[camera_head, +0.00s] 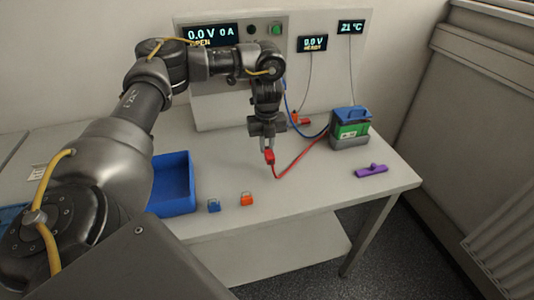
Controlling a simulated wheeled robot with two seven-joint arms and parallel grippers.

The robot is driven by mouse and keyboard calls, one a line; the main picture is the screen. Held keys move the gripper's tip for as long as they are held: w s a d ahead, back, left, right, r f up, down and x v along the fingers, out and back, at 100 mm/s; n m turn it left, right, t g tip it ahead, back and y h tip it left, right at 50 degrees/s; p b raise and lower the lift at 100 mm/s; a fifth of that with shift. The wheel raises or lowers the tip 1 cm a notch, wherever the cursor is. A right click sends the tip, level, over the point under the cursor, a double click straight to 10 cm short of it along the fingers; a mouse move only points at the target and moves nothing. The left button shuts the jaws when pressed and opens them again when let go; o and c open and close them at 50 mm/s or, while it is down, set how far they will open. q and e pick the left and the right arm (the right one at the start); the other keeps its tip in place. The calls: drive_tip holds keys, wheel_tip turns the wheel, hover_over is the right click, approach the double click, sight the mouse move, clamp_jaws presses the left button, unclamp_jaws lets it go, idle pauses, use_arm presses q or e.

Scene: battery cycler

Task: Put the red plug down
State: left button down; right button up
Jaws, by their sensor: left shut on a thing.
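My left gripper (269,149) comes down over the middle of the table, its fingers pointing downward. It is shut on the red plug (270,157), which appears just above the table top; I cannot tell whether it touches the surface. A red cable (302,158) runs from the plug, sags to the table and rises to the right toward the battery (351,131). The battery is a grey and green box with a blue handle. My right gripper is not in the view.
A blue bin (173,184) stands left. A blue padlock-like item (214,205) and an orange one (247,199) lie near the front edge. A purple object (371,170) lies right. The cycler panel (210,112) stands behind. The table (315,190) is clear at front right.

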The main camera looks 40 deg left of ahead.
sight(267, 152)
use_arm(q)
drive_tip(key=shift+w+a+f, duration=0.15)
drive_tip(key=shift+f, duration=0.85)
drive_tip(key=shift+w+a+f, duration=0.1)
drive_tip(key=shift+w+f, duration=0.05)
drive_tip(key=shift+f, duration=0.85)
drive_tip(key=shift+r, duration=0.1)
drive_tip(key=shift+f, duration=0.25)
drive_tip(key=c, duration=1.4)
unclamp_jaws()
drive_tip(key=shift+r, duration=0.1)
